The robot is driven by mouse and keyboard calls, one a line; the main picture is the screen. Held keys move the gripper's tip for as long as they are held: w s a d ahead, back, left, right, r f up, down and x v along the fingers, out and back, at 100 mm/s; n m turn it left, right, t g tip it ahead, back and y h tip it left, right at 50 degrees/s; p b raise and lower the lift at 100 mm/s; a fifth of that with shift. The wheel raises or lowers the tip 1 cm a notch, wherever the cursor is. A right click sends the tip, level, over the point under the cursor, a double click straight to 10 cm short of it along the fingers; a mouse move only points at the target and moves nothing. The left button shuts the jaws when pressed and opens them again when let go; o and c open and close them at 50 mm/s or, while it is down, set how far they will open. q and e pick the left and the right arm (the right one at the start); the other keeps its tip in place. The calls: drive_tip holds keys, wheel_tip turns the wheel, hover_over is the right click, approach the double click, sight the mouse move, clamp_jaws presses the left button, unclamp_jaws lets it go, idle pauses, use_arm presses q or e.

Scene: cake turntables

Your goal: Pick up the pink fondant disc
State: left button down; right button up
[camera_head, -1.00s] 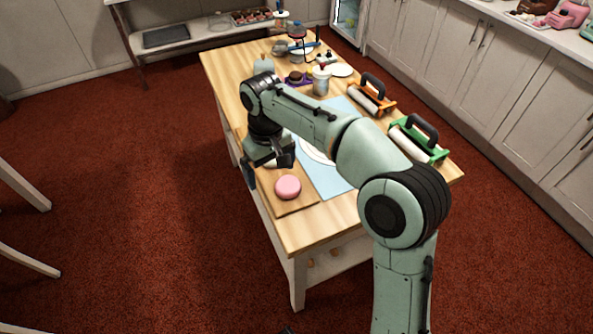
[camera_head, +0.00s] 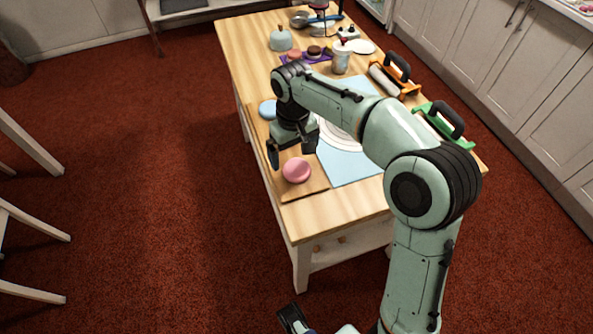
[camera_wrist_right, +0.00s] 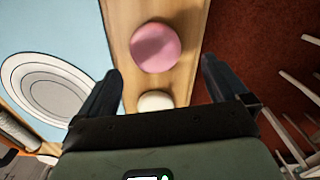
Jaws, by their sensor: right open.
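The pink fondant disc (camera_head: 297,170) lies on the near end of a wooden board (camera_head: 310,190) on the table. It also shows in the right wrist view (camera_wrist_right: 156,47). My right gripper (camera_head: 293,150) is just behind the disc in the head view, pointing down, open and empty. In the right wrist view its fingers (camera_wrist_right: 161,70) are spread wide, with the disc ahead between them and not touching it. A dark piece at the bottom edge (camera_head: 292,318) looks like part of my left gripper; its jaws are unclear.
A whitish disc (camera_wrist_right: 155,101) lies on the board in the wrist view. A blue disc (camera_head: 267,109) is at the board's far end. A light blue mat (camera_head: 350,168) with a white round plate lies beside it. Orange (camera_head: 396,75) and green (camera_head: 445,125) rollers stand right.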

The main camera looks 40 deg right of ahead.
sight(297, 172)
drive_tip(key=f, duration=0.1)
drive_tip(key=f+b, duration=0.1)
drive_tip(key=f, duration=0.2)
drive_tip(key=shift+s+d+f, duration=0.25)
drive_tip(key=shift+s+d, duration=0.05)
drive_tip(key=shift+s, duration=0.1)
drive_tip(key=shift+f+b, duration=0.35)
drive_tip(key=shift+f, duration=0.1)
drive_tip(key=c, duration=1.1)
drive_tip(key=shift+r, duration=0.15)
